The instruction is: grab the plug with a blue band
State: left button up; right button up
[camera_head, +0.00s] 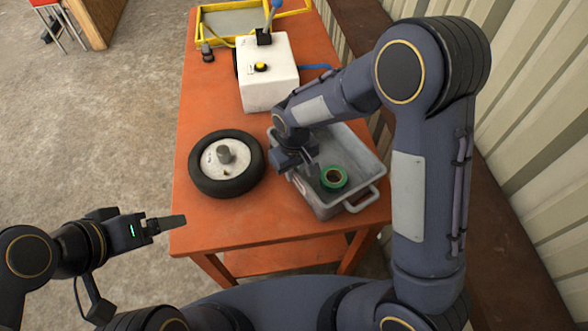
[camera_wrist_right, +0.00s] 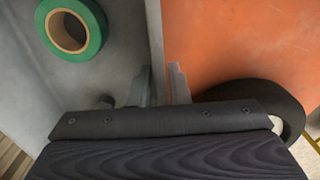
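I cannot make out a plug with a blue band for certain. A small dark plug-like piece (camera_head: 207,52) lies at the table's far left, with no blue band discernible. A small dark round piece (camera_wrist_right: 105,101) shows partly in the crate beside my right gripper; I cannot tell what it is. My right gripper (camera_head: 303,170) is at the left wall of the grey crate (camera_head: 362,150). My left gripper (camera_head: 172,222) is empty-looking, left of the table's front edge, seen side-on.
A green tape roll (camera_head: 334,178) lies in the crate and shows in the wrist view (camera_wrist_right: 95,22). A black-tyred wheel (camera_head: 243,182) lies left of the crate. A white box (camera_head: 270,90) and a yellow-framed tray (camera_head: 240,20) stand farther back. The orange tabletop (camera_head: 200,110) is clear between these.

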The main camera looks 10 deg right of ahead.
jog(key=shift+o, duration=0.8)
jog(key=shift+r, duration=0.3)
notch_tip(320, 180, up, 12)
jog(key=shift+f, duration=0.1)
